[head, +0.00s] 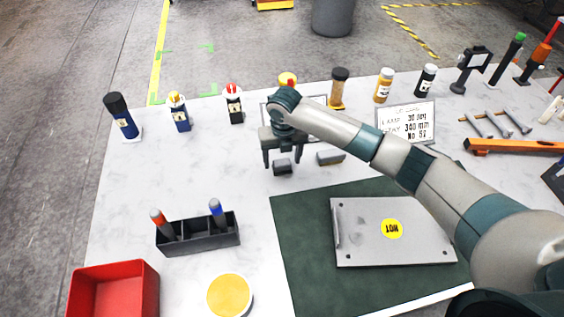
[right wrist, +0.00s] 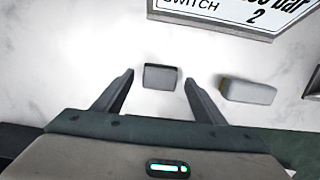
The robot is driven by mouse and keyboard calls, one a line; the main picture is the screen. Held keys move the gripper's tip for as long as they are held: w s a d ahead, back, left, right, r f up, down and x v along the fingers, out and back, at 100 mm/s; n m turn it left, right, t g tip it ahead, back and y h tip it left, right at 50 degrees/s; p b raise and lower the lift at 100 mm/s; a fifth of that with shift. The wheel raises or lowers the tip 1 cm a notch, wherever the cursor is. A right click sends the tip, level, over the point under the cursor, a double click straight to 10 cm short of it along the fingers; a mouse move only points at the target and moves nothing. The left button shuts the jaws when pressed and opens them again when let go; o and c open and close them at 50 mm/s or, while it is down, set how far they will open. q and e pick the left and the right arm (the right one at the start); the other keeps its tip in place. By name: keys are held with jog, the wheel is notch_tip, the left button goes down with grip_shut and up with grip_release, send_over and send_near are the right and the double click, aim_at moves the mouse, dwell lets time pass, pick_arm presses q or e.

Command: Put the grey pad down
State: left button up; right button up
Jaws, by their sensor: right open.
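A small grey pad (head: 282,168) with a dark edge lies on the white table, below my right gripper (head: 282,157). In the right wrist view this grey pad (right wrist: 161,77) shows in the gap between the spread fingertips of the right gripper (right wrist: 159,78). There is clear space on both sides of it, and the jaws are open and hold nothing. A second small grey block (head: 330,157) lies just to the right; in the right wrist view this block (right wrist: 248,92) has a yellowish end. My left gripper is not in view.
A dark green mat (head: 300,240) bears a metal plate (head: 365,245) with a yellow label. A black holder (head: 200,240) with two markers, a red bin (head: 115,290) and a yellow-topped round tub (head: 230,295) stand front left. Several bottles and sign boards line the back.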

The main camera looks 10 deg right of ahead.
aim_at(283, 166)
notch_tip(283, 166, up, 10)
jog(key=s+b, duration=0.1)
jog(key=b, duration=0.1)
jog(key=shift+s, duration=0.1)
dwell(0.7)
